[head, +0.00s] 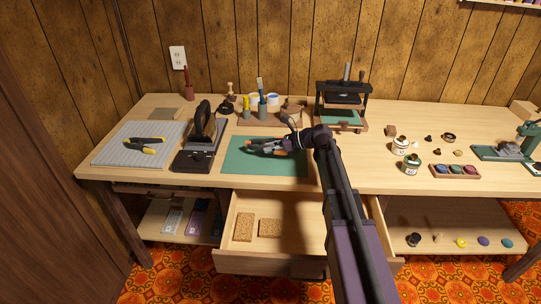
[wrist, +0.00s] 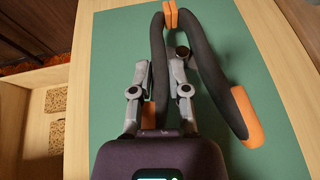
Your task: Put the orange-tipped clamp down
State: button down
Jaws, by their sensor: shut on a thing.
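The orange-tipped clamp (wrist: 206,70) has dark grey arms and orange ends. In the wrist view it lies over the green mat (wrist: 110,50), its small orange jaws together at the top and one orange handle end at the right. My gripper (wrist: 158,82) is shut on the clamp's left arm, with one finger on each side. The lower part of that arm is partly hidden by my gripper. In the head view my gripper (head: 272,147) is low over the green mat (head: 245,167). I cannot tell whether the clamp touches the mat.
Left of the mat stand a black press-like tool (head: 200,140) and a grey board (head: 115,148) with yellow-handled pliers (head: 145,145). Behind is a wooden holder (head: 285,119); a small press (head: 342,100) stands back right. An open drawer (head: 270,262) with cork-like blocks juts out below.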

jog(key=shift+f+b, duration=1.1)
jog(key=shift+f, duration=0.25)
jog(key=shift+f, duration=0.15)
jog(key=c, duration=0.6)
grip_release()
jog(key=shift+r, duration=0.2)
jog(key=shift+d+r, duration=0.15)
jog(key=shift+d, duration=0.1)
jog(key=p+v, duration=0.4)
jog(key=v, duration=0.5)
jog(key=shift+s+d+r, duration=0.1)
jog(key=shift+s+d, duration=0.05)
jog(key=shift+d, duration=0.2)
jog(key=shift+p+v, duration=0.35)
jog(key=shift+v, duration=0.45)
